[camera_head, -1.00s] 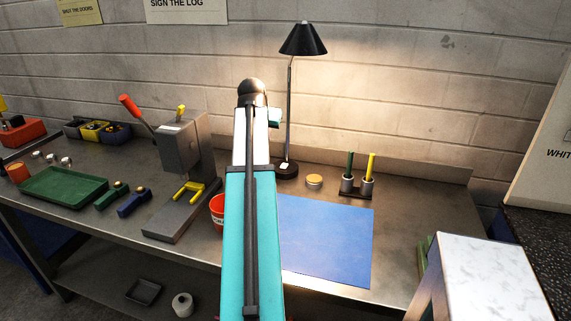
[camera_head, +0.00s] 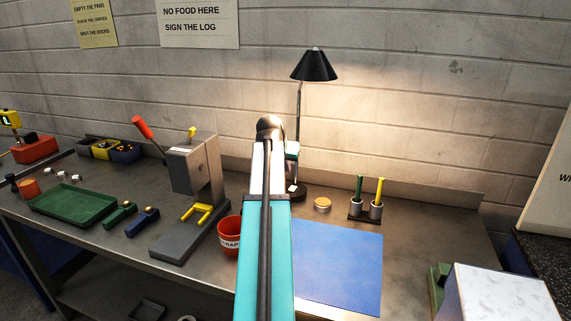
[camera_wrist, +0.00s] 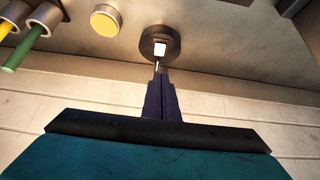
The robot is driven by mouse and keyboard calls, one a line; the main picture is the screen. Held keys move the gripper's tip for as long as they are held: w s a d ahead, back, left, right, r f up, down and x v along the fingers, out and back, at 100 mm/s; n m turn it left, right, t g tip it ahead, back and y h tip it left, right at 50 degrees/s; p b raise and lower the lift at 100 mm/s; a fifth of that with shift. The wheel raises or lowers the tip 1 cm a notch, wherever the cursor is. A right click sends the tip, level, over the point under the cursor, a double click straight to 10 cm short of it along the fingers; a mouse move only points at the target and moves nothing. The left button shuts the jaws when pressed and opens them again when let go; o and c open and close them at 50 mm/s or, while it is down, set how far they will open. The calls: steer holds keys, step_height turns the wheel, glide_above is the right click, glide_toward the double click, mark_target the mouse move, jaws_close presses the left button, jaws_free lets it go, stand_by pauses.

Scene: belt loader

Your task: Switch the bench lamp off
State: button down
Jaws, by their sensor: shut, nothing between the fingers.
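The bench lamp (camera_head: 314,65) has a black cone shade on a thin stem and is lit, throwing a warm glow on the wall. Its round dark base stands at the back of the bench and also shows in the wrist view (camera_wrist: 146,50). A white switch (camera_wrist: 160,49) sits on the base; it shows small in the head view (camera_head: 292,188). My gripper (camera_wrist: 160,76) is shut and empty, its fingertips just below the switch in the wrist picture. I cannot tell the gap or any contact. In the head view my arm hides the fingers.
A yellow-topped round tin (camera_head: 322,204) and a holder with green and yellow pens (camera_head: 366,211) stand right of the base. A blue mat (camera_head: 345,262) lies in front. A red cup (camera_head: 228,232) and a grey lever press (camera_head: 190,175) stand left.

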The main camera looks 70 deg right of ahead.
steer(key=p, duration=0.2)
glide_above(291, 189)
steer(key=a, duration=0.2)
step_height(291, 189, down, 6)
steer(key=shift+d+f, duration=0.1)
steer(key=shift+d, duration=0.05)
steer(key=shift+a+f+p, duration=0.2)
steer(key=shift+f, duration=0.75)
steer(key=shift+a+f+p, duration=0.15)
steer(key=shift+f+p, duration=0.05)
steer(key=shift+f, duration=0.7)
steer(key=shift+f, duration=0.1)
steer(key=b, duration=0.1)
steer(key=f+h+b, duration=0.1)
steer(key=b, duration=0.1)
steer(key=shift+a+f, duration=0.15)
steer(key=shift+a, duration=0.15)
steer(key=shift+d+r, duration=0.1)
steer(key=shift+r, duration=0.35)
steer(key=shift+r, duration=0.55)
